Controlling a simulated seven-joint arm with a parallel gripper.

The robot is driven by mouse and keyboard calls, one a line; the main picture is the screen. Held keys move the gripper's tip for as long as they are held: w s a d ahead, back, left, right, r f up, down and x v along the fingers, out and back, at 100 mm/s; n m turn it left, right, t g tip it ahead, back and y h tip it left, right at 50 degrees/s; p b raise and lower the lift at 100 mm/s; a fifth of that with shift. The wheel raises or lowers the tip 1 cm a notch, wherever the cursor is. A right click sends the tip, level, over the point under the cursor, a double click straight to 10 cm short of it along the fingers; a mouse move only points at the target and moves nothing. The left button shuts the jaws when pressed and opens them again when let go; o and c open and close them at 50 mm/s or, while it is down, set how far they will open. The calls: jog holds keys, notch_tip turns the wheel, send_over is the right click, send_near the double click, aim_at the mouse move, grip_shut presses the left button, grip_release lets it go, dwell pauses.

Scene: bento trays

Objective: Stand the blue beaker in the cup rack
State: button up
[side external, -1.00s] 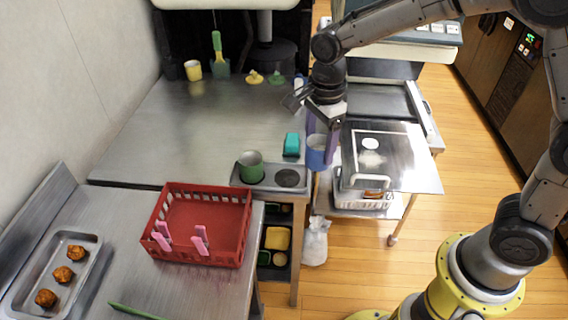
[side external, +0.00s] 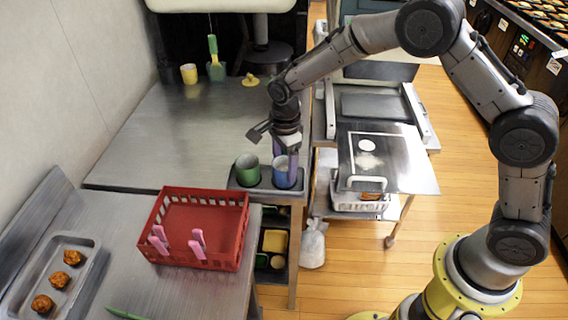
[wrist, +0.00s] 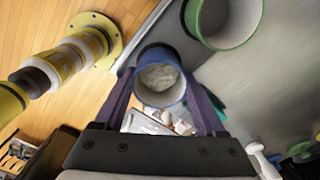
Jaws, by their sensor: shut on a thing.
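The blue beaker (side external: 284,178) is upright at the right-hand place of the cup rack (side external: 265,187), level with the green cup (side external: 248,170) in the left-hand place. I cannot tell if its base touches the bottom of the place. My gripper (side external: 286,160) points down, with its purple fingers shut on the beaker. In the wrist view the beaker (wrist: 161,84) sits between both fingers, its open mouth facing the camera. The green cup (wrist: 222,20) shows beside it, apart from it.
A red crate (side external: 238,233) with pink clips stands in front of the rack. A tray of brown balls (side external: 83,258) lies at left. A teal block (wrist: 217,106) is near my gripper.

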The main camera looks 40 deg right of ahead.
jog(key=shift+f, duration=0.15)
jog(key=o, duration=1.4)
